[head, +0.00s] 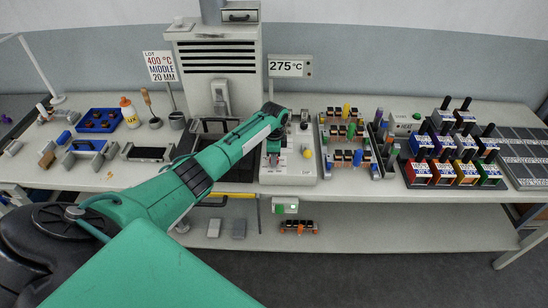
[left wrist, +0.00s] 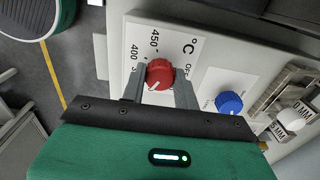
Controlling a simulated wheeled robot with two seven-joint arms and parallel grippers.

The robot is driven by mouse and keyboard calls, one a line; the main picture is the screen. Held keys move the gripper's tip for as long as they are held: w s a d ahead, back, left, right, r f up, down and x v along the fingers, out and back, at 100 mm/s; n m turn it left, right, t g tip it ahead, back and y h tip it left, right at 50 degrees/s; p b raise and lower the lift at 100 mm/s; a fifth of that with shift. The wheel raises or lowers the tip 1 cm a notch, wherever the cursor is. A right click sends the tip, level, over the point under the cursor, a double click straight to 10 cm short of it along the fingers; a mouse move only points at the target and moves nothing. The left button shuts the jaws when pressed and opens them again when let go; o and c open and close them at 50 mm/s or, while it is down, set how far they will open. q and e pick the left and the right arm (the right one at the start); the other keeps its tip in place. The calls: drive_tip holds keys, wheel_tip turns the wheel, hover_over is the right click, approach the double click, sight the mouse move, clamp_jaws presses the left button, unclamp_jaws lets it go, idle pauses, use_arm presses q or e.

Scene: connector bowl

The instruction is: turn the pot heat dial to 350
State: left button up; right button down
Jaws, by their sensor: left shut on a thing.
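The red heat dial (left wrist: 160,73) sits on a white scale plate (left wrist: 188,45) marked °C, OFF, 400 and 450 in the left wrist view. My left gripper (left wrist: 160,90) is shut on this dial, one finger on each side. In the head view my left gripper (head: 273,158) is low over the white control box (head: 290,178) and hides the dial. A sign (head: 160,66) reads LOT 400 °C MIDDLE 20 MM. My right gripper is in neither view.
A blue knob (left wrist: 229,102) and a white knob (left wrist: 291,120) are beside the red dial. Right of the control box stand racks of connectors (head: 345,135) and coloured bins (head: 465,168). A blue tray (head: 99,120) and a bottle (head: 129,112) stand at left.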

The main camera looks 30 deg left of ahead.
use_arm(q)
drive_tip(key=m+b, duration=0.1)
drive_tip(key=m, duration=0.5)
drive_tip(key=shift+w, duration=0.1)
drive_tip(key=shift+r+m, duration=0.1)
drive_tip(key=shift+m, duration=0.2)
idle(0.3)
drive_tip(key=o, duration=1)
drive_tip(key=shift+c, duration=0.2)
wheel_tip(320, 180, up, 14)
drive_tip(key=b, duration=0.3)
drive_tip(key=shift+b, duration=0.35)
drive_tip(key=shift+f, duration=0.25)
